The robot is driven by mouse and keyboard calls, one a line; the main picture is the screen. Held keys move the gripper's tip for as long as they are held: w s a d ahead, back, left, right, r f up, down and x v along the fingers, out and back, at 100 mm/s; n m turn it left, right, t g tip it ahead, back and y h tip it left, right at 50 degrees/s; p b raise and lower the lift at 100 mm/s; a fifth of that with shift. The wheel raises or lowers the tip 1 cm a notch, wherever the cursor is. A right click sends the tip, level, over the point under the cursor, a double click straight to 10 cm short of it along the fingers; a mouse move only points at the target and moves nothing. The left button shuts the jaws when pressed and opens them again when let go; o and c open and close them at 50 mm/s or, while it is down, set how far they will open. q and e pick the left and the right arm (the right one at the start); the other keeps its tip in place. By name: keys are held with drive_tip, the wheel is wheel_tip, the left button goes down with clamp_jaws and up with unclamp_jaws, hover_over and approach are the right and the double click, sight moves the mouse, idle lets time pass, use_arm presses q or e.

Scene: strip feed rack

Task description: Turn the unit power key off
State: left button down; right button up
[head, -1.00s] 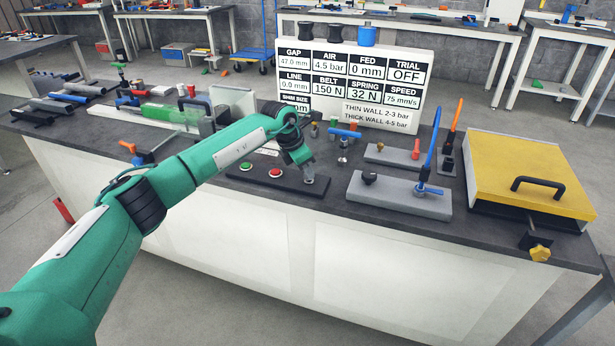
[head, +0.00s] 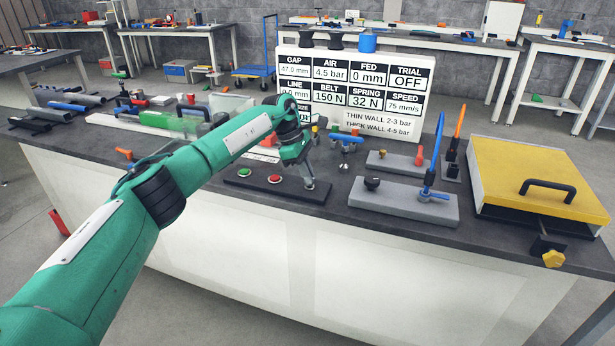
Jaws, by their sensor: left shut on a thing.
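A dark control panel (head: 292,193) lies near the front edge of the bench, with a green button (head: 244,173) and a red button (head: 274,179). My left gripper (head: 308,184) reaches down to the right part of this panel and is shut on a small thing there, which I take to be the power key. The jaws cover most of it, so I cannot tell which way it points. The display board (head: 352,92) behind reads TRIAL OFF. My right gripper is not in view.
A grey base (head: 405,203) with a blue lever (head: 433,160) stands right of the panel. A yellow-lidded box (head: 535,175) with a black handle is at the far right. A green clear-covered part (head: 182,122) lies behind my left arm.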

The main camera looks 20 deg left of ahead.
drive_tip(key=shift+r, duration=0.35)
use_arm(q)
drive_tip(key=shift+r, duration=0.1)
drive_tip(key=c, duration=1.6)
unclamp_jaws()
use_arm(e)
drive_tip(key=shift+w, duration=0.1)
use_arm(q)
drive_tip(key=shift+o, duration=0.2)
drive_tip(key=v, duration=1.3)
drive_tip(key=shift+w+a+r, duration=0.15)
drive_tip(key=shift+r, duration=0.2)
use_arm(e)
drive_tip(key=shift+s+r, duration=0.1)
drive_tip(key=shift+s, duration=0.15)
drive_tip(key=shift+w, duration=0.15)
